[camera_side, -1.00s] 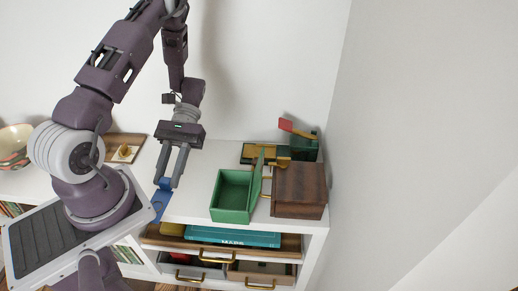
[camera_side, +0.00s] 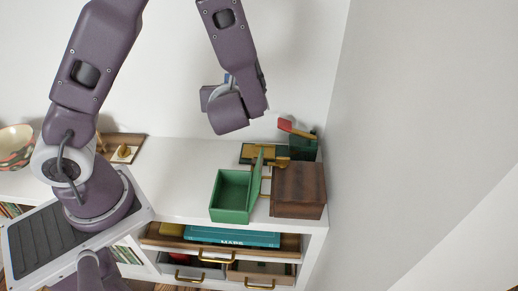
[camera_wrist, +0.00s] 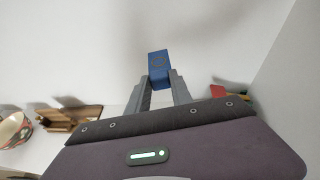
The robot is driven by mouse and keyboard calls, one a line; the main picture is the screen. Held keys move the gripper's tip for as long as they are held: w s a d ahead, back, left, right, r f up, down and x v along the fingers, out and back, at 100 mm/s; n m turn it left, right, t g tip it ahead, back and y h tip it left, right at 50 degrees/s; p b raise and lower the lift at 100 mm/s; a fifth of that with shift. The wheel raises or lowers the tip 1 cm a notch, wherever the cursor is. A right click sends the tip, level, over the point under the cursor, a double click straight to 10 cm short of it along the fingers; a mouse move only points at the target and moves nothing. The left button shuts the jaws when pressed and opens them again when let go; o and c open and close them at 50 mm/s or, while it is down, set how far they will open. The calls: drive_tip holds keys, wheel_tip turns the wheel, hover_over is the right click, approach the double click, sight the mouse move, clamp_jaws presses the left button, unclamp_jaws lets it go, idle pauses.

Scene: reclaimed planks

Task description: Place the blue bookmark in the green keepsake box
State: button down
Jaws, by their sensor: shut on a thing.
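The blue bookmark (camera_wrist: 158,65) is held between the two grey fingertips of my gripper (camera_wrist: 159,82) in the wrist view, its far end sticking out beyond them. In the side view my gripper is mostly hidden behind my wrist links, raised well above the shelf top. The green keepsake box (camera_side: 231,213) stands on the white shelf top, near its front edge, below and slightly right of my wrist. Its lid (camera_side: 256,178) stands open along the box's right side. The part of its inside that shows looks empty.
A dark wooden box (camera_side: 299,190) stands close to the right of the green lid. Dark green and gold items and a red-tipped thing (camera_side: 285,124) are behind. An open drawer (camera_side: 290,244) with a teal book (camera_side: 232,237) lies below. The shelf top left of the green box is clear.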

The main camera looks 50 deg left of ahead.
drive_tip(key=w+d+r+m+t+h, duration=0.2)
drive_tip(key=d+m+h, duration=0.1)
drive_tip(key=d, duration=0.3)
drive_tip(key=w+d+r+m+t+h, duration=0.2)
drive_tip(key=d+m+t+h, duration=0.1)
drive_tip(key=d, duration=0.4)
drive_tip(key=shift+w+r+m+h, duration=0.3)
drive_tip(key=shift+r+m+h, duration=0.15)
drive_tip(key=shift+m, duration=0.25)
drive_tip(key=shift+a, duration=0.1)
drive_tip(key=a+f+n+g+y, duration=0.3)
drive_tip(key=a+f+n+y, duration=0.15)
drive_tip(key=a+f, duration=0.45)
drive_tip(key=n+g+y, duration=0.4)
drive_tip(key=n+g, duration=1)
drive_tip(key=g, duration=0.1)
hover_over(169, 177)
wheel_tip(169, 177, down, 18)
drive_tip(key=shift+n, duration=0.35)
wheel_tip(169, 177, down, 10)
drive_tip(key=shift+s, duration=0.1)
drive_tip(key=shift+f, duration=0.3)
